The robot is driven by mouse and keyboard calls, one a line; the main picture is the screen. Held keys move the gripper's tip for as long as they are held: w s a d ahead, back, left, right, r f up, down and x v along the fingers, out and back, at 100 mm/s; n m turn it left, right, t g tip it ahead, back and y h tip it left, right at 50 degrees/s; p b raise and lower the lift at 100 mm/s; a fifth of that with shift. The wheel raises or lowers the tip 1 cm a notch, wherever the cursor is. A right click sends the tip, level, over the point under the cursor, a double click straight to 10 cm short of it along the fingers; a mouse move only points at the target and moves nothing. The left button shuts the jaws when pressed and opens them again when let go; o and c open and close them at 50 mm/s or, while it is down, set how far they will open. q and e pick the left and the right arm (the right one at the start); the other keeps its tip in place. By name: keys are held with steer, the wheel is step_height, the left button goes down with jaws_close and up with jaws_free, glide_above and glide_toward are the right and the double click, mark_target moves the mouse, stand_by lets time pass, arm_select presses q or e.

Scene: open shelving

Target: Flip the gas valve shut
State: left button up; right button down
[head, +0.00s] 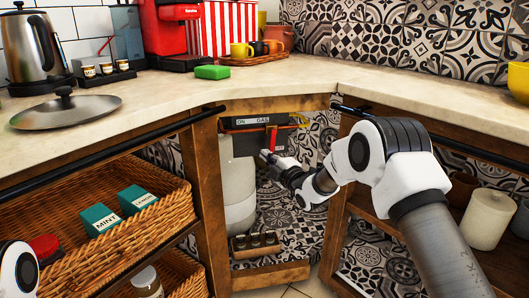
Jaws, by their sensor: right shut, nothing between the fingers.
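The gas valve is a dark box (262,122) with a label reading "ON GAS", under the counter in the open corner cabinet. A red lever (273,138) hangs down from it, near vertical. A yellow pipe (300,120) runs off its right side. My right gripper (266,155) is shut and empty, just below and left of the red lever's lower end. I cannot tell whether it touches the lever. Only a part of my left arm shows at the lower left edge; its gripper is out of view.
A pale gas cylinder (238,190) stands below the valve. A small wooden rack (254,246) sits on the cabinet floor. The cabinet's wooden frame (205,190) and the countertop (190,88) bound the opening. Wicker baskets (140,225) fill the left shelves.

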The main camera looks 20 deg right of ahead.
arm_select(q)
steer(key=shift+r, duration=0.7)
arm_select(e)
steer(key=shift+d+n, duration=0.3)
steer(key=shift+d, duration=0.15)
